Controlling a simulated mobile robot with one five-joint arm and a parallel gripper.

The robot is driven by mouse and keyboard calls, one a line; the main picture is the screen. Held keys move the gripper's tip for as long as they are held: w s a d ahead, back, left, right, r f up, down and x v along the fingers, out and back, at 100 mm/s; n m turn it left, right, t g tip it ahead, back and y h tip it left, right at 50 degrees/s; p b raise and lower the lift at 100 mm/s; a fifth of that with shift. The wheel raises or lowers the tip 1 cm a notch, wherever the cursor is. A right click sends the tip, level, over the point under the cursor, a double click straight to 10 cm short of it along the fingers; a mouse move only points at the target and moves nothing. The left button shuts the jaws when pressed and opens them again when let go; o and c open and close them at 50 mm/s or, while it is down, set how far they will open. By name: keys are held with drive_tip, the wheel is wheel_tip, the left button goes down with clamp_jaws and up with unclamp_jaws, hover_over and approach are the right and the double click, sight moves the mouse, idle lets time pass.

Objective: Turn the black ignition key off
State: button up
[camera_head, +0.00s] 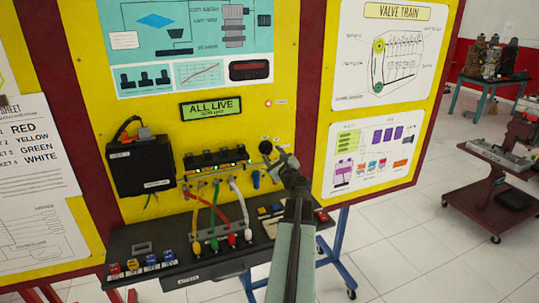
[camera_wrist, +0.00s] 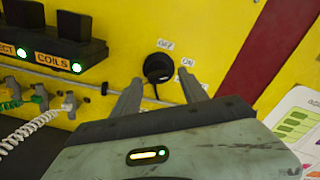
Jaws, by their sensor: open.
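The black ignition key (camera_wrist: 158,68) sits in a round switch on the yellow panel, with an OFF label above it and an ON label to its right. In the head view the key (camera_head: 266,147) shows just above and left of my gripper (camera_head: 285,165). In the wrist view my gripper (camera_wrist: 162,88) is open, with one finger on each side below the key. The fingertips reach close to the key; I cannot tell whether they touch it. Nothing is held between them.
A display (camera_head: 212,108) on the panel reads ALL LIVE. Left of the key are a coil block (camera_head: 215,158) with green lights and several coloured cables. A black shelf (camera_head: 150,240) juts out below. A dark red post (camera_wrist: 262,50) stands to the right.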

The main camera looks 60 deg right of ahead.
drive_tip(key=shift+x, duration=0.85)
drive_tip(key=shift+a, duration=0.1)
